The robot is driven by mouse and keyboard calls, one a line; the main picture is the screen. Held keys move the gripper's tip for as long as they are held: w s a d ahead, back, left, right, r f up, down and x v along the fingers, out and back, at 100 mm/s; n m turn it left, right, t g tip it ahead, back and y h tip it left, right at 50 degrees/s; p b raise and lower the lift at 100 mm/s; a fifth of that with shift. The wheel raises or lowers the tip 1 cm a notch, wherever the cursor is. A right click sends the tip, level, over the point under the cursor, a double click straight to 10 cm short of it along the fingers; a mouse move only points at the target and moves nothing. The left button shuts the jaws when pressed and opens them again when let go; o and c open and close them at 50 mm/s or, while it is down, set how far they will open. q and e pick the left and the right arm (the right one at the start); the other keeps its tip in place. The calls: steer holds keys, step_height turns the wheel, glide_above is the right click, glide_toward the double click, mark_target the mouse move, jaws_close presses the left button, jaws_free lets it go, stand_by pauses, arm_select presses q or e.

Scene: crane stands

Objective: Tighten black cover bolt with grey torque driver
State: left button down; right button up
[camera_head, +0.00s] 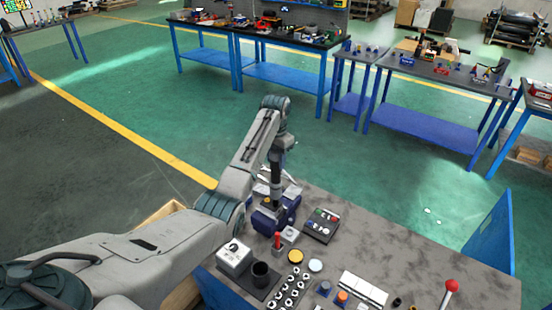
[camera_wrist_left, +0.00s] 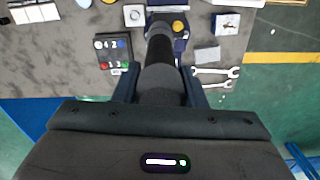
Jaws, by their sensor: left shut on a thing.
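My left gripper (camera_head: 277,158) reaches in from the left, pointing down over the near table. In the left wrist view it (camera_wrist_left: 160,88) is shut on the dark grey torque driver (camera_wrist_left: 161,78), with a finger on each side of its thick body. The driver (camera_head: 275,185) hangs roughly upright, and its lower end is over or on a dark blue unit (camera_head: 289,208) with a yellow part. I cannot tell whether its tip touches. This unit also shows partly in the left wrist view (camera_wrist_left: 182,42). I cannot make out the black cover bolt. My right gripper is not in view.
On the grey tabletop (camera_head: 400,250) stand a button tray (camera_head: 321,224), a white box (camera_head: 234,257), a black cup (camera_head: 261,274) and a red-knobbed lever (camera_head: 449,291). Wrenches (camera_wrist_left: 215,76) lie beside the blue unit. The tabletop's far right is mostly clear.

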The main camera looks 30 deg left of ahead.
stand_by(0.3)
arm_select(q)
steer(key=shift+r, duration=2.6)
steer(key=shift+a+f, duration=0.1)
